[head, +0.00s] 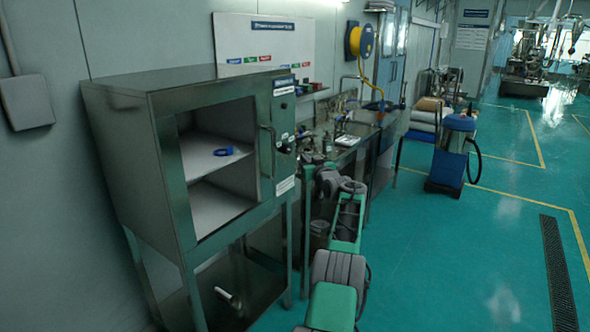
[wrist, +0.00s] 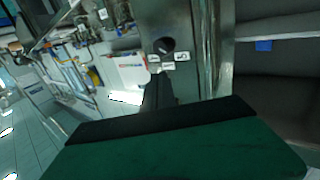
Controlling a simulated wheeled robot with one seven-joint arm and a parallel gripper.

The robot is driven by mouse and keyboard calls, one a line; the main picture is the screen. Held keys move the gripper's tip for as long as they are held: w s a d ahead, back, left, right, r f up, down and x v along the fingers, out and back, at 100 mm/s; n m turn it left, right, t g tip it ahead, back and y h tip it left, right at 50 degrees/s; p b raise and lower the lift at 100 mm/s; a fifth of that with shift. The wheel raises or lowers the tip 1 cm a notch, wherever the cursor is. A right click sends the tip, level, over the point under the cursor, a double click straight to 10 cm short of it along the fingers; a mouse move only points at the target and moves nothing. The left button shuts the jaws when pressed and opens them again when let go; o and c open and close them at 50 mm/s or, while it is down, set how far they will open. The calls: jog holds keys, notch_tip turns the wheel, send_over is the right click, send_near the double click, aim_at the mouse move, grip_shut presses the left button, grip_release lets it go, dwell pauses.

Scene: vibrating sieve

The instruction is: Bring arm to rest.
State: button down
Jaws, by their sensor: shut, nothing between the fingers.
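My arm (head: 345,235), green and grey, reaches up from the bottom middle of the head view beside the steel cabinet (head: 120,100). It is bent, with its far end by the cabinet's right front edge. My gripper (wrist: 158,88) shows in the wrist view as a dark narrow shape beyond the green and black wrist part. It is shut and empty, in front of the cabinet's narrow panel with a dark knob (wrist: 163,46). In the head view the fingertips cannot be made out against the dark clutter.
A steel counter (head: 355,135) with small items stands behind my arm. A blue wheeled machine (head: 455,145) stands farther right.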

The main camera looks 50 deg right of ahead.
jog(key=s, duration=0.2)
jog(key=s+d, duration=0.1)
jog(key=s, duration=0.1)
jog(key=shift+s, duration=0.2)
